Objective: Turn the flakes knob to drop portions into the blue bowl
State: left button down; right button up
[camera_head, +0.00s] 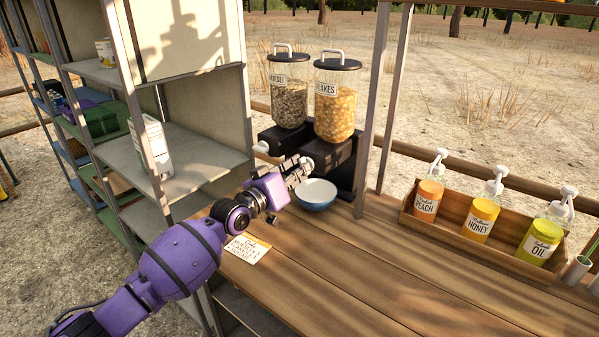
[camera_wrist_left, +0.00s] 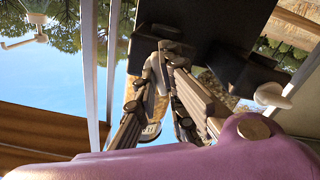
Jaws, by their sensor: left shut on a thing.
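The flakes dispenser (camera_head: 335,103) is a clear jar of orange flakes with a black lid, on a black stand. The blue bowl (camera_head: 317,199), white inside, stands on the table below it, and its inside looks empty. My left gripper (camera_head: 304,165) is at the front of the stand, just above and left of the bowl. In the left wrist view its fingers (camera_wrist_left: 166,55) come together at the black stand (camera_wrist_left: 205,28), shut on the flakes knob, which they mostly hide. My right gripper is not in view.
The muesli dispenser (camera_head: 289,95) stands close on the left, with its pale knob (camera_head: 261,147) sticking out. A card (camera_head: 247,249) lies on the table. A wooden box (camera_head: 480,246) of pump bottles is at the right. Metal shelves (camera_head: 180,160) stand at the left. The table's middle is clear.

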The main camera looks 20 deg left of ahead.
pick_arm(q)
jog(key=m, duration=0.4)
jog(key=shift+m, duration=0.4)
jog(key=shift+f, duration=0.1)
dwell(0.3)
jog(key=c, duration=1.8)
grip_release()
jog(key=shift+c, duration=0.2)
jog(key=v, duration=1.2)
jog(key=shift+s, duration=0.1)
